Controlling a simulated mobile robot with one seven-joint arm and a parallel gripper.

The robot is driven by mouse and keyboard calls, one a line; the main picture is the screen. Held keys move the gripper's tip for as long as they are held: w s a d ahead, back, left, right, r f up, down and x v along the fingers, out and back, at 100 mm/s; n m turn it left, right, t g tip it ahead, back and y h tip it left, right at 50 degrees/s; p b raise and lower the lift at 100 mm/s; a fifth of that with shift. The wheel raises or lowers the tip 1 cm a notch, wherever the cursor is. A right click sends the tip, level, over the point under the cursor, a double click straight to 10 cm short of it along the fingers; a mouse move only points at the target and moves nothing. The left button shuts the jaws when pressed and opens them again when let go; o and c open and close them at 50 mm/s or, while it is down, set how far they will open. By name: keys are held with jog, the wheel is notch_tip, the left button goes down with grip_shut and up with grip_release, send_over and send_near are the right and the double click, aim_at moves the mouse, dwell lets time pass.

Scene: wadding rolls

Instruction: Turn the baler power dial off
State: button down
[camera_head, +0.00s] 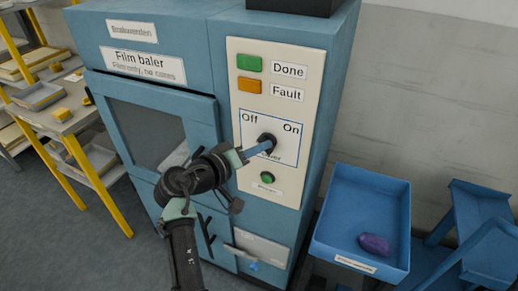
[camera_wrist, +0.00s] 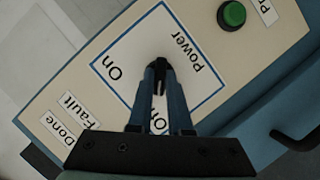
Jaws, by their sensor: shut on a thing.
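The baler (camera_head: 185,40) is a blue cabinet labelled "Film baler". Its cream control panel (camera_head: 282,60) carries a black power dial (camera_head: 268,137) inside a blue-outlined square marked "Off" at upper left and "On" at upper right. My gripper (camera_head: 266,147) reaches the dial from the lower left, its blue fingers shut on it. In the wrist view, the fingertips (camera_wrist: 160,72) meet at the dial, between the words "On" and "Power". The fingers cover most of the dial, so I cannot tell which way it points.
Above the dial are a green Done light (camera_head: 249,63) and an orange Fault light (camera_head: 250,85). A green button (camera_head: 267,179) sits below it. A blue bin (camera_head: 345,235) holding a purple item (camera_head: 374,245) stands at right. Yellow-framed shelving (camera_head: 75,178) stands at left.

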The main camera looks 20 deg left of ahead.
jog(key=shift+f, duration=0.1)
jog(key=c, duration=0.8)
grip_release()
jog(key=shift+c, duration=0.2)
jog(key=shift+s, duration=0.1)
jog(key=b+v, duration=0.1)
jog(key=v, duration=1.2)
